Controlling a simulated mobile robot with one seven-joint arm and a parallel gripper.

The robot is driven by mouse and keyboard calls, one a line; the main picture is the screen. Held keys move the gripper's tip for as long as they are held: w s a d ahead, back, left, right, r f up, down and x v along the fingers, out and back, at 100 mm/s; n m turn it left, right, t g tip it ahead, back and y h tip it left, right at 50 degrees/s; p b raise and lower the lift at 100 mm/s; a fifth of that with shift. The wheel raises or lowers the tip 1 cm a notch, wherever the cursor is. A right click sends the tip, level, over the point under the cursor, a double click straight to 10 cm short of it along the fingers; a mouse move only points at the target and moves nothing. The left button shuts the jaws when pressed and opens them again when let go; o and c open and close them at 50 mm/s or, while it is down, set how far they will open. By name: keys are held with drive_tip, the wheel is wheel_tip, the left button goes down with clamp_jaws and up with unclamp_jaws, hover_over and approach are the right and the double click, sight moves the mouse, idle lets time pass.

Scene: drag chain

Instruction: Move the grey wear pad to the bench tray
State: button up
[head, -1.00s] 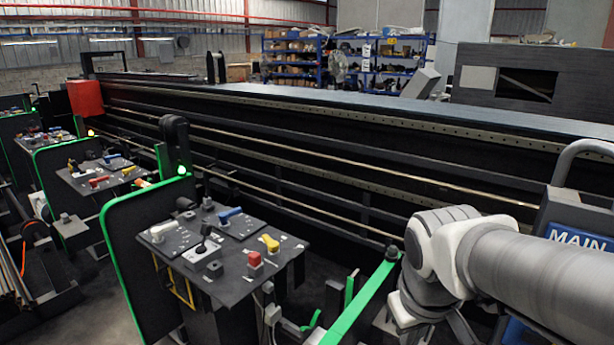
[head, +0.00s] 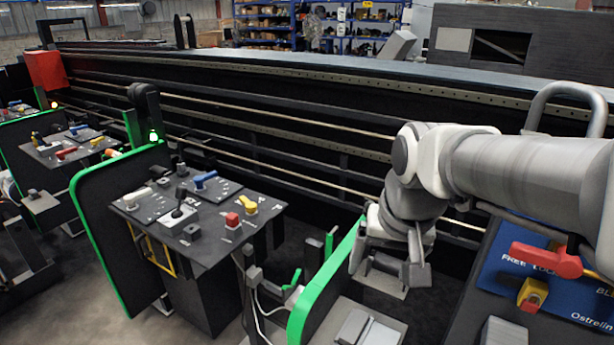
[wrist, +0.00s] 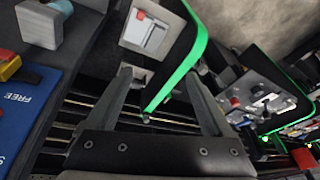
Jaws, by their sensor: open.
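My gripper (head: 388,268) hangs open, with nothing visible between its fingers, in the lower right of the head view, near the green-edged panel. In the wrist view its fingers (wrist: 159,78) are spread apart. A pale tray-like surface (head: 387,334) with flat grey pieces (head: 354,327) on it lies below my gripper; it also shows beyond the fingers in the wrist view (wrist: 133,42). A grey block (head: 503,332) stands at the bottom edge by the blue panel. I cannot tell for sure which grey piece is the wear pad, or whether the pale surface is the bench tray.
A green-edged panel (head: 322,292) stands left of the pale surface. A blue panel (head: 545,282) carries a red handle (head: 545,260) and a yellow-and-red switch (head: 532,294). A dark bench with coloured knobs (head: 240,240) stands to the left. A long black rail structure (head: 300,120) runs behind.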

drive_tip(key=w+d+f+m+g+b, duration=0.1)
drive_tip(key=w+f+m+g+b, duration=0.15)
drive_tip(key=w+f, duration=0.55)
drive_tip(key=m, duration=0.2)
approach(355, 326)
drive_tip(key=shift+g, duration=0.45)
drive_tip(key=f, duration=0.5)
drive_tip(key=f+b, duration=0.1)
drive_tip(key=f, duration=0.2)
drive_tip(key=shift+w+f, duration=0.3)
drive_tip(key=shift+w, duration=0.1)
drive_tip(key=shift+c, duration=0.3)
drive_tip(key=shift+a, duration=0.1)
clamp_jaws()
